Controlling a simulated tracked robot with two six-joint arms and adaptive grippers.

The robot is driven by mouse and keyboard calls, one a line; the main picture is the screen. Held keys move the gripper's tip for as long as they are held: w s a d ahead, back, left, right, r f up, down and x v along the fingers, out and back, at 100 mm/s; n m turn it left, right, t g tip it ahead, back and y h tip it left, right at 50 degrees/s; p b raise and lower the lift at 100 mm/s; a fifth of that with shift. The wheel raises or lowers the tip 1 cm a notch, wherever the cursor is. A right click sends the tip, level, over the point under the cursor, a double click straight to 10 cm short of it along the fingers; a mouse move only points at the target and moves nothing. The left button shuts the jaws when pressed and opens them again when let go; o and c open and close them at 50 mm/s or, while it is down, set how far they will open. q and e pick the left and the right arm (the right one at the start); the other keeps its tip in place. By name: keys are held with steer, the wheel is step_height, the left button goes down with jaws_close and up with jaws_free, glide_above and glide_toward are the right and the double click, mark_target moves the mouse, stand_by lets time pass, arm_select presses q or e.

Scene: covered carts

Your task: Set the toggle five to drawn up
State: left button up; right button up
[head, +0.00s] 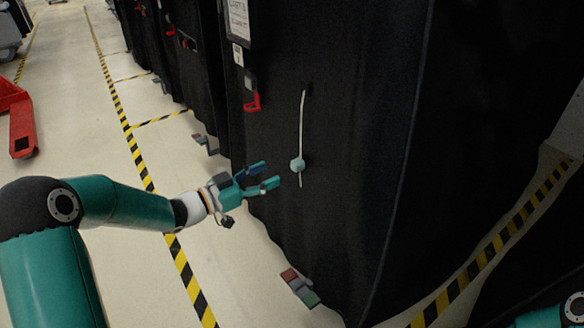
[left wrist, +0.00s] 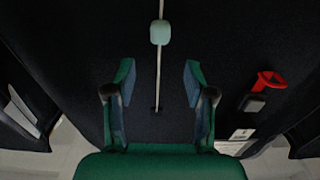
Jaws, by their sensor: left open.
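A pale cord (head: 302,120) runs up and down the black cover of the near cart. A light blue-green toggle (head: 297,165) sits on it near its lower end. In the left wrist view the toggle (left wrist: 160,33) lies beyond the fingertips, close to midway between them, and the cord (left wrist: 158,82) passes behind the gap. My left gripper (head: 270,174) is open and empty, just left of the toggle and apart from it. The wrist view also shows its two fingers (left wrist: 158,72) spread. No number on the toggle can be read. My right gripper is out of view.
A red hook-like part (head: 252,102) on a dark clip hangs on the cover, upper left of the cord. A framed sheet (head: 238,18) is above it. Small blocks (head: 300,287) stick out at the cart's foot. The floor (head: 130,265) left of the cart is clear, with striped tape.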

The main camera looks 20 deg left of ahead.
mark_target(292, 164)
arm_select(q)
steer(key=b+x, duration=0.1)
steer(key=x, duration=0.7)
steer(key=shift+w+d+b, duration=0.1)
steer(key=shift+w+b, duration=0.05)
steer(key=shift+b, duration=0.25)
jaws_close()
